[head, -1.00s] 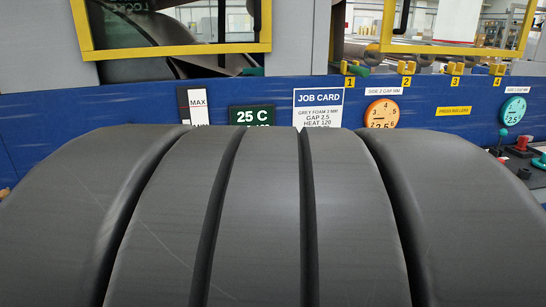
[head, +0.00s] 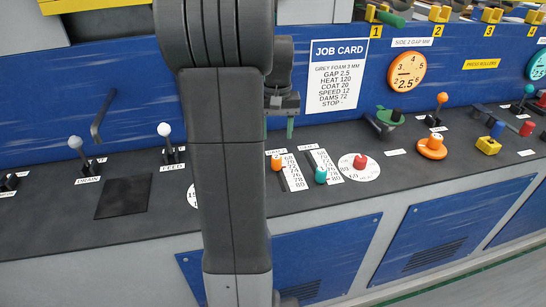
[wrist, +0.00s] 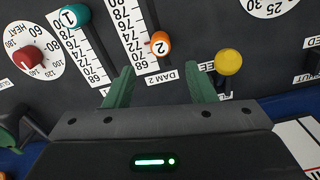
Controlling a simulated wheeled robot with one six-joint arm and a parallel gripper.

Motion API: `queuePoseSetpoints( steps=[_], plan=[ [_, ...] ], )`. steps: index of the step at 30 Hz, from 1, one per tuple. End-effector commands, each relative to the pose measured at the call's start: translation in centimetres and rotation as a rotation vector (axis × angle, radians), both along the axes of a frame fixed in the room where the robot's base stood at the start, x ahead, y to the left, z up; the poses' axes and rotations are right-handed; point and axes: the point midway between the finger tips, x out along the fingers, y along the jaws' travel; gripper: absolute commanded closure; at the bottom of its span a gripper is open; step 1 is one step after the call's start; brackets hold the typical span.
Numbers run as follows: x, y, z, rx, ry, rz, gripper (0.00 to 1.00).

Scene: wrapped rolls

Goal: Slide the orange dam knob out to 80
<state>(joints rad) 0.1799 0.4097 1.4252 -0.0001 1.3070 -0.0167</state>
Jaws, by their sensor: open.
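The orange dam knob (head: 277,162), marked 2, sits in its slot near the 68–70 end of its scale, at the far end in the head view. Nothing is touching the knob.
A teal knob (head: 321,174), marked 1, stands in the neighbouring slot. A red dial knob (head: 360,161) is beyond it. A yellow knob (wrist: 229,62) is close to one finger in the wrist view. The job card (head: 337,77) reads DAMS 72.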

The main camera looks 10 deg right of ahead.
Motion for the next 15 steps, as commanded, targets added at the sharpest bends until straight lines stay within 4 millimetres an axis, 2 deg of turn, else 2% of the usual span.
queuePoseSetpoints(
  steps=[3,9,15],
  plan=[
    [-0.1,0.0,-2.9,0.001,0.005,0.0,0.5],
    [-0.1,0.0,-7.0,0.001,0.005,0.001,0.5],
    [0.0,0.0,-9.6,0.0,0.002,0.001,0.5]
  ],
)
